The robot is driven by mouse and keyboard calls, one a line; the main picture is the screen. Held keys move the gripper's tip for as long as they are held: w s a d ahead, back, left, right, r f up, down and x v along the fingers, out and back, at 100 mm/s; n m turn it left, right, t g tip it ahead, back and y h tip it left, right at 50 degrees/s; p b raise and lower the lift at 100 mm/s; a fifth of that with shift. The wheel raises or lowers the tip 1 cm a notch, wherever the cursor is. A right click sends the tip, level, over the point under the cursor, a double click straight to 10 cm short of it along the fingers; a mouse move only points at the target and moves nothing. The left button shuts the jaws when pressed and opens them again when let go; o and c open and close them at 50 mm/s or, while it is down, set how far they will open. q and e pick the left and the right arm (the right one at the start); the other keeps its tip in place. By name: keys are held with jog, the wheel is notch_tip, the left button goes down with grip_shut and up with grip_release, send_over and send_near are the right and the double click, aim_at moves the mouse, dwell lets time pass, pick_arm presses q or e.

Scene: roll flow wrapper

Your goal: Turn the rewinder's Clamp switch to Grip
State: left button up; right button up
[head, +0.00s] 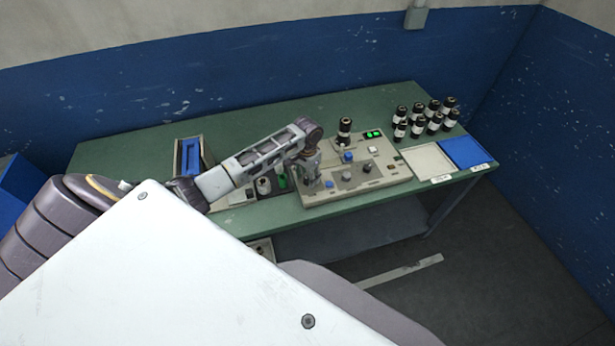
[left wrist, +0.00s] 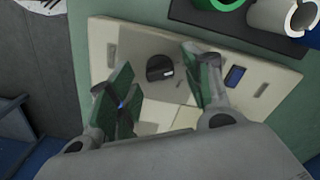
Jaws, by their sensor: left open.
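The rewinder console (head: 395,180) is a beige box on the green table, with knobs and buttons on top. In the left wrist view, a black rotary knob (left wrist: 160,68) with a pale pointer mark sits on a grey-and-beige panel (left wrist: 103,48). No label is readable, so I cannot tell whether it is the Clamp switch or which position it is set to. My left gripper (head: 311,178) points down at the console's left end. In the left wrist view its green-padded fingers (left wrist: 156,78) are open, one to each side of the knob, with nothing held. My right gripper is not in view.
A blue rocker-like part (left wrist: 235,77) lies right of the fingers. Green (left wrist: 218,4) and white (left wrist: 272,17) rolls are close to the panel.

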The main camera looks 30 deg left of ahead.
pick_arm(q)
jog(key=shift+f, duration=0.35)
jog(key=c, duration=1)
jog(key=shift+m, duration=0.4)
jog(key=m, duration=0.5)
jog(key=shift+m, duration=0.3)
jog(key=m, duration=0.5)
jog(key=shift+w, duration=0.1)
jog(key=shift+m, duration=0.3)
